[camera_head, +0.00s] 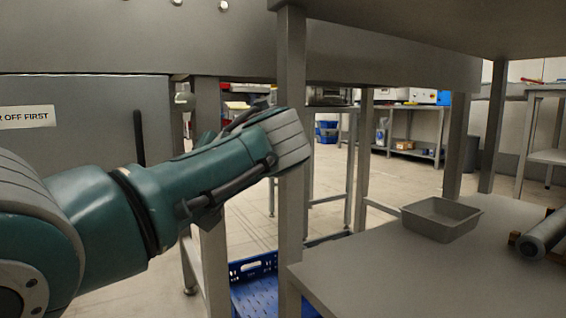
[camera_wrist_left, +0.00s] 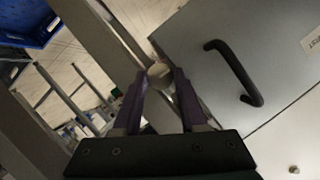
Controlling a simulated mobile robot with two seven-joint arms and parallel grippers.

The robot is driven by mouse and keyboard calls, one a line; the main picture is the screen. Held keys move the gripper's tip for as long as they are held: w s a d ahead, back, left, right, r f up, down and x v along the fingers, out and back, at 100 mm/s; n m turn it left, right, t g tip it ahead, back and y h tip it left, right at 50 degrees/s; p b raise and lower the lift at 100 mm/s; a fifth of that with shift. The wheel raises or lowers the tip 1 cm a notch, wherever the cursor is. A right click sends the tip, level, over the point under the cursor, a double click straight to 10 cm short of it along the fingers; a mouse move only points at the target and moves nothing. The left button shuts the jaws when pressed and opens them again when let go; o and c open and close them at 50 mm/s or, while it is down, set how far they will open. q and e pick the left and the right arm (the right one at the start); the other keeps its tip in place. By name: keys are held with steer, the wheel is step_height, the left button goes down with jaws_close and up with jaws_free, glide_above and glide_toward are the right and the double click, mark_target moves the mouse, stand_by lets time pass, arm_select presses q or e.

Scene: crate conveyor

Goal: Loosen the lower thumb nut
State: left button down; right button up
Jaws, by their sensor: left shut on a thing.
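In the left wrist view, the purple fingers of my left gripper (camera_wrist_left: 160,80) are closed on a small rounded grey piece, which I take to be the lower thumb nut (camera_wrist_left: 158,71). It sits at the edge of a grey cover panel (camera_wrist_left: 195,45), near a metal post. The fingertips touch it from both sides. In the head view my left arm reaches in from the left, and its wrist hides the fingers and the nut. A small light fitting (camera_head: 182,98) shows at the panel's upper right edge. My right gripper is in neither view.
The panel carries a black handle (camera_head: 139,137). A metal post (camera_head: 291,215) stands close by my wrist. A blue crate (camera_head: 262,290) is low behind it. At the right, a grey bench (camera_head: 390,285) holds a grey tray (camera_head: 440,219) and a roller (camera_head: 545,235).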

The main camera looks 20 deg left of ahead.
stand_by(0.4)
arm_select(q)
steer(key=shift+c, duration=2.2)
jaws_free()
steer(key=shift+r, duration=0.1)
steer(key=p+v, duration=0.5)
steer(key=v, duration=0.5)
steer(key=shift+p, duration=0.3)
